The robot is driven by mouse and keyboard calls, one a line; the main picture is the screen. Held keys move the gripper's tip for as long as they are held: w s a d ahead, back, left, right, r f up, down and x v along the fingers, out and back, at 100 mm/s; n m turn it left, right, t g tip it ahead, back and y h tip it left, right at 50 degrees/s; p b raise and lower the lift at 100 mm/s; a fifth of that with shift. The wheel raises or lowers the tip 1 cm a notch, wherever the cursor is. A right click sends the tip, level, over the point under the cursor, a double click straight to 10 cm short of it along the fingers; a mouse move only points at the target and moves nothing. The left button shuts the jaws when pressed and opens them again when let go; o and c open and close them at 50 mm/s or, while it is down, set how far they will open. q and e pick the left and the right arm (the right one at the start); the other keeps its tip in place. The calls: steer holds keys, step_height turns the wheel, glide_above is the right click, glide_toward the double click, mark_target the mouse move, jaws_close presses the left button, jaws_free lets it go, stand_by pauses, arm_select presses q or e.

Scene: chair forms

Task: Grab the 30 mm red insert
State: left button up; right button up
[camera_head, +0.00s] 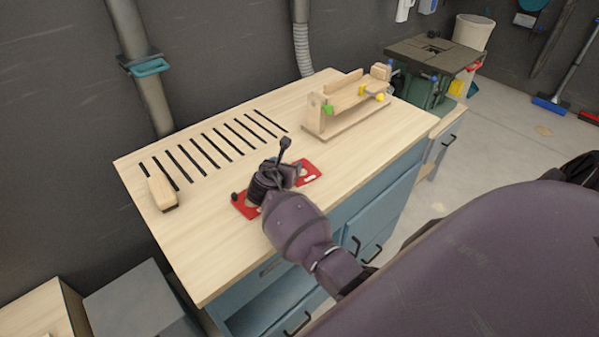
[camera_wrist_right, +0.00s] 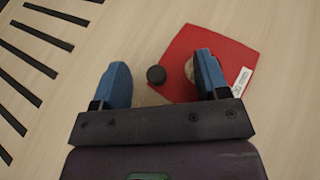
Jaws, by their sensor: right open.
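A flat red insert (camera_wrist_right: 207,45) lies on the wooden bench top in the wrist view. A black round knob (camera_wrist_right: 156,75) is at its left edge, and a white label (camera_wrist_right: 241,80), too small to read surely, is on its right. My right gripper (camera_wrist_right: 160,66) is open above it, with the knob between its blue fingers in the picture. The right finger hides part of a hole in the insert. In the head view, red shows on both sides of my right gripper (camera_head: 270,182), at the right (camera_head: 309,172) and lower left; the middle is hidden. My left gripper is not in view.
The bench top (camera_head: 215,245) has a row of black slots (camera_head: 215,145) at the back left. A wooden block (camera_head: 161,190) lies at the left, and a wooden jig (camera_head: 345,103) with green and yellow knobs stands at the back right. The front left of the top is clear.

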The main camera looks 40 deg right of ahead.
steer(key=shift+c, duration=0.4)
steer(key=shift+s, duration=0.1)
steer(key=c, duration=1)
steer(key=shift+c, duration=0.2)
steer(key=shift+a+f, duration=0.1)
